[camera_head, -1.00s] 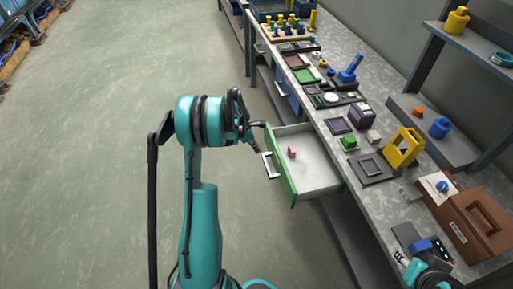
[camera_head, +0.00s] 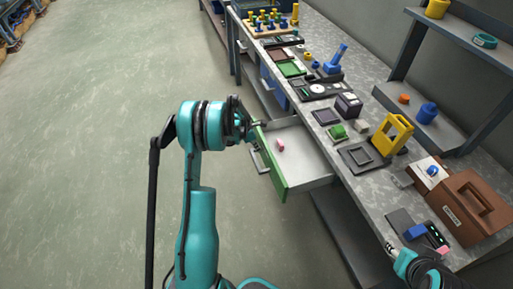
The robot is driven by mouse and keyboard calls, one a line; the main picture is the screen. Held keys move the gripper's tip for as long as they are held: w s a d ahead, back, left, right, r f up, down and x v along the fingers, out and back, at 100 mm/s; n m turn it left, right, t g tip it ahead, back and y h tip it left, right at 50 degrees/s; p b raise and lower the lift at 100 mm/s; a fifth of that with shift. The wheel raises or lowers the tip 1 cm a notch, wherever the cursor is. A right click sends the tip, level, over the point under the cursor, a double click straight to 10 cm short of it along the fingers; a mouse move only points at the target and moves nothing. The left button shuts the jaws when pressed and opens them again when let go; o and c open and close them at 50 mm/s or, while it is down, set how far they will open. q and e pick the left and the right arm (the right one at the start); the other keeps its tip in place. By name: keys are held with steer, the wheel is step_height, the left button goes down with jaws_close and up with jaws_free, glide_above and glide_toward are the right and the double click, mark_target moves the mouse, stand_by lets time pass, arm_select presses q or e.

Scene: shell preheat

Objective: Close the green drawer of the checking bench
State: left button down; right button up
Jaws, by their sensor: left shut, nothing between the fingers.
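The green drawer (camera_head: 270,163) stands pulled out from the checking bench (camera_head: 391,190), with its green front facing left and a pale handle (camera_head: 257,158) on it. A small pink thing (camera_head: 280,145) lies inside on the drawer's light floor. My left gripper (camera_head: 254,128) is shut and empty at the far top corner of the drawer front; I cannot tell whether it touches. Part of my left arm hides the gripper's back. Part of my right arm (camera_head: 420,268) shows at the lower right; its fingers are not clearly seen.
The floor left of the drawer is clear.

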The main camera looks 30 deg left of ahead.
arm_select(q)
glide_above(295, 148)
steer(key=shift+w+a, duration=0.1)
stand_by(0.5)
